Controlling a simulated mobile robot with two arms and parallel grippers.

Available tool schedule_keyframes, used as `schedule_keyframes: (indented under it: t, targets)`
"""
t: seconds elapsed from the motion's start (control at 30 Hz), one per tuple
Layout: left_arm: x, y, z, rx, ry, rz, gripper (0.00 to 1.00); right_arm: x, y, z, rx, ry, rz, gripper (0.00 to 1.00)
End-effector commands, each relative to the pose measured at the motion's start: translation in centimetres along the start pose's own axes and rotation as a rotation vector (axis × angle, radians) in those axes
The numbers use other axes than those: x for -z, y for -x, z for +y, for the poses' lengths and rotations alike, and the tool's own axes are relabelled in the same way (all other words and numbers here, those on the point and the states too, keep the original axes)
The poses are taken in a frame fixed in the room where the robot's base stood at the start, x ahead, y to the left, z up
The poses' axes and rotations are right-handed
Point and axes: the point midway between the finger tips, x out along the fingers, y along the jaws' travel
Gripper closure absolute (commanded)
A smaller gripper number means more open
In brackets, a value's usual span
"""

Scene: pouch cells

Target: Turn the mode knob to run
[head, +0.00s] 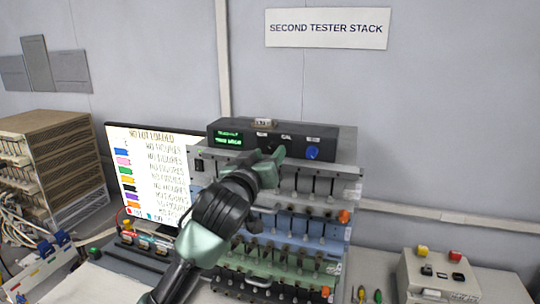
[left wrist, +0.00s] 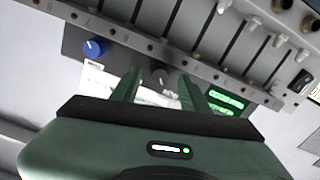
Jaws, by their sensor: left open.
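A dark control unit (head: 340,140) with a green display (head: 228,137) sits on top of the tester stack. Small white labels on its front appear to include RUN and CAL. A dark knob (left wrist: 163,77) shows in the left wrist view between my fingertips; I cannot tell whether they touch it, and its pointer is unclear. In the head view my gripper hides this knob. A blue knob (head: 312,152) is to the right, also in the left wrist view (left wrist: 95,47). My left gripper (head: 267,156) is open at the unit's front. My right gripper is not in view.
Below the unit are rows of slots and levers (head: 310,185). A lit monitor (head: 155,165) stands to the left, with a brown rack (head: 50,150) beyond it. A box with red and yellow buttons (head: 440,275) stands at lower right.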

Motion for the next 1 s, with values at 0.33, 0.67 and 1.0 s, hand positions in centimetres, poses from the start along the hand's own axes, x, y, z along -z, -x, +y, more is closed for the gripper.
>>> schedule_keyframes:
  t: [0.33, 0.67, 1.0]
  targets:
    - [-0.2, 5.0, 0.0, -0.002, 0.001, 0.001, 0.55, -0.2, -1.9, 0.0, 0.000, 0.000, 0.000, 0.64]
    - [-0.1, 5.6, 0.0, 0.000, 0.000, -0.001, 0.55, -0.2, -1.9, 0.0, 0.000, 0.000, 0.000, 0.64]
    - [-9.9, 8.3, -4.9, 0.086, 0.002, -0.184, 0.55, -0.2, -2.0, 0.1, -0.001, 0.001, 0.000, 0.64]
